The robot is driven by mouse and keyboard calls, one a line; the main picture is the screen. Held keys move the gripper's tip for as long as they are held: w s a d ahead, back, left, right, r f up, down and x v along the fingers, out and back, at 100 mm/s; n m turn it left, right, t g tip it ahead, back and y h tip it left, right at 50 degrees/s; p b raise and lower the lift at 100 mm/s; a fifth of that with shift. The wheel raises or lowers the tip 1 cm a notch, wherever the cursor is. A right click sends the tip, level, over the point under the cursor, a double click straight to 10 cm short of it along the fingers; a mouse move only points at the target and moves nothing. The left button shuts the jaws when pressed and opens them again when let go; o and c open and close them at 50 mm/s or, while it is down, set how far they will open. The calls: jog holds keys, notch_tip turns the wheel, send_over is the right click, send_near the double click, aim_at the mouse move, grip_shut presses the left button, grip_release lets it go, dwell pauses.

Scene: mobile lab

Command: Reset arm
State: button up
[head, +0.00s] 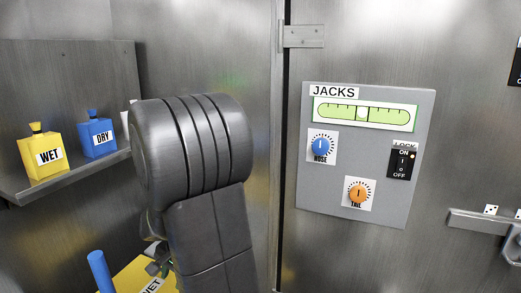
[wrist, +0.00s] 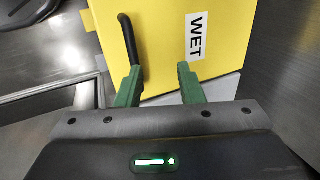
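My gripper (wrist: 157,82) shows in the wrist view with its two green fingers apart and nothing between them. It is close to a yellow box (wrist: 165,30) labelled WET, which has a black handle (wrist: 130,42) beside the left finger. I cannot tell whether that finger touches the handle. In the head view my dark arm fills the middle and hides most of the gripper. The yellow WET box shows low behind the arm (head: 128,277).
A metal shelf (head: 85,187) on the left holds a yellow WET bottle (head: 41,153) and a blue DRY bottle (head: 97,136). A grey JACKS panel (head: 333,200) with knobs and a switch is on the right wall. A blue cylinder (head: 99,271) stands lower left. A metal latch (head: 485,222) juts out at right.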

notch_tip(320, 180, up, 20)
jog(key=w+a+g+h+p, duration=0.1)
jog(key=a+h+p, duration=0.1)
jog(key=p, duration=0.6)
jog(key=shift+a+f+h, duration=0.2)
jog(key=shift+h, duration=0.1)
